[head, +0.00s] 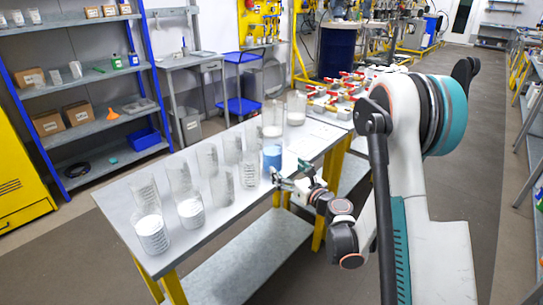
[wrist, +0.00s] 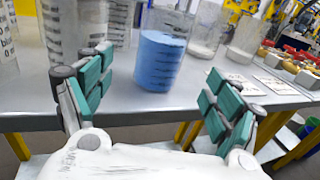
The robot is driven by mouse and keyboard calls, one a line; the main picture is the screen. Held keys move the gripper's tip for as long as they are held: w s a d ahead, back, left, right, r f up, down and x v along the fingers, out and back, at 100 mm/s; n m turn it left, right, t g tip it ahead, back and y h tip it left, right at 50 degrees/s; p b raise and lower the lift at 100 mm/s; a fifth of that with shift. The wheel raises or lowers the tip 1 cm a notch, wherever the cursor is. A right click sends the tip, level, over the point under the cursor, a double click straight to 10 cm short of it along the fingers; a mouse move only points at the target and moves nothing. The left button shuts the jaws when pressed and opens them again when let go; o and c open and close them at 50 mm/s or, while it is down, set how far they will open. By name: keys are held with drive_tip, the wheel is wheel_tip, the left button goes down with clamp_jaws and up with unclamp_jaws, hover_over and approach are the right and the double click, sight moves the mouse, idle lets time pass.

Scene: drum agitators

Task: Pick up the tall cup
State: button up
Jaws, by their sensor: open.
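Several clear, graduated cups stand on a grey table (head: 245,215). One cup (head: 272,155) holds blue contents; in the wrist view this blue-filled cup (wrist: 160,62) stands upright just beyond and between my fingers. My gripper (head: 285,180) is at the table's right edge, open and empty, and its teal-padded fingers also show in the wrist view (wrist: 160,88). An empty-looking cup (head: 250,168) stands left of the blue one, and others (head: 207,158) stand behind it. I cannot tell for sure which cup is the tall one.
Cups with white contents stand at the table's near end (head: 152,235) and far end (head: 296,108). Red-handled valves (head: 335,95) lie beyond the far end. A lower shelf (head: 240,265) lies under the table.

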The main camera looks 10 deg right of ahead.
sight(278, 160)
drive_tip(key=p+x, duration=0.3)
drive_tip(key=x, duration=0.3)
drive_tip(key=shift+r, duration=0.1)
drive_tip(key=shift+b+x, duration=0.7)
drive_tip(key=shift+x, duration=1.95)
drive_tip(key=shift+d, duration=0.1)
drive_tip(key=c, duration=1.4)
drive_tip(key=shift+r, duration=0.1)
